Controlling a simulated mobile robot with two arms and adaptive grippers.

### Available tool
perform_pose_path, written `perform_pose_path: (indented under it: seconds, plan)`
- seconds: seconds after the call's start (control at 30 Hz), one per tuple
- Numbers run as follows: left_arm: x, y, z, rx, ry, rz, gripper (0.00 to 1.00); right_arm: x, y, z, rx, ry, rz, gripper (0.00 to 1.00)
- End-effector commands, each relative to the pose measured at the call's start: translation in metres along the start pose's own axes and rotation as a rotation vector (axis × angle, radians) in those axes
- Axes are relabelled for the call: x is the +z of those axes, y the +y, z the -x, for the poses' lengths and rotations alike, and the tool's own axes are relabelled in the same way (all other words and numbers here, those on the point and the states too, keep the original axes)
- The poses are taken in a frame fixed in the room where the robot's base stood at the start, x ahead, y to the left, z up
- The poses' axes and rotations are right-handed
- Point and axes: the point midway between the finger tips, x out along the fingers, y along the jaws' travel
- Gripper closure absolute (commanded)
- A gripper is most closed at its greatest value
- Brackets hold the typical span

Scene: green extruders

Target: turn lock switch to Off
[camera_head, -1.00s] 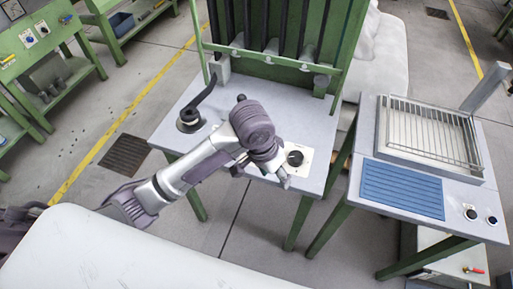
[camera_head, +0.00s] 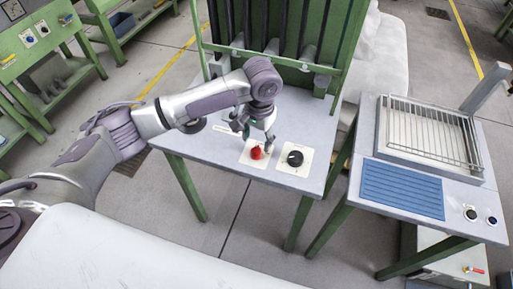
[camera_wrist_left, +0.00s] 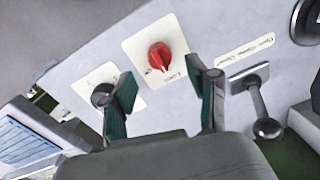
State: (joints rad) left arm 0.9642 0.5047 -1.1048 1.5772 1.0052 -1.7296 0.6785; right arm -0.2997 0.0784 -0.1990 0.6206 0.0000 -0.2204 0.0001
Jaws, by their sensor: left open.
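The lock switch, a red knob (camera_head: 256,153) on a white plate, sits on the front part of the grey table top. In the left wrist view the red knob (camera_wrist_left: 159,56) stands on its plate with a printed label, beyond and between my fingers. My left gripper (camera_head: 257,139) is just behind the red knob in the head view, pointing down. In the left wrist view its green-padded fingers (camera_wrist_left: 162,92) are spread apart with nothing between them. The fingers do not appear to touch the knob. My right gripper is not in view.
A black knob (camera_head: 295,158) on a white plate is right of the red one; it also shows in the left wrist view (camera_wrist_left: 102,95). A lever with a ball end (camera_wrist_left: 265,124) stands nearby. A green frame (camera_head: 285,50) rises behind. A second table with a wire rack (camera_head: 432,130) stands right.

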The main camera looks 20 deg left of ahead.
Motion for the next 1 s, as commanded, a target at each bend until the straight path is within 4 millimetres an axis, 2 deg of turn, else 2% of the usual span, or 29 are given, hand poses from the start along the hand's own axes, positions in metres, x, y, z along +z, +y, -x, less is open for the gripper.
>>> perform_pose_path:
  seconds: [0.1,0.3,0.7,1.0]
  plan:
    - [0.001,0.000,-0.023,0.000,-0.003,0.001,0.41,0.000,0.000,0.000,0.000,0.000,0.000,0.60]
    - [0.000,0.000,-0.046,0.001,0.000,-0.001,0.41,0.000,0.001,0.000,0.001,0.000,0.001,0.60]
    - [0.000,0.001,-0.052,0.000,0.001,-0.002,0.42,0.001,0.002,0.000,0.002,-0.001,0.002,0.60]
    - [0.000,0.001,-0.052,0.000,0.001,-0.001,0.92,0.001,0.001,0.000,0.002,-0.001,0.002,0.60]
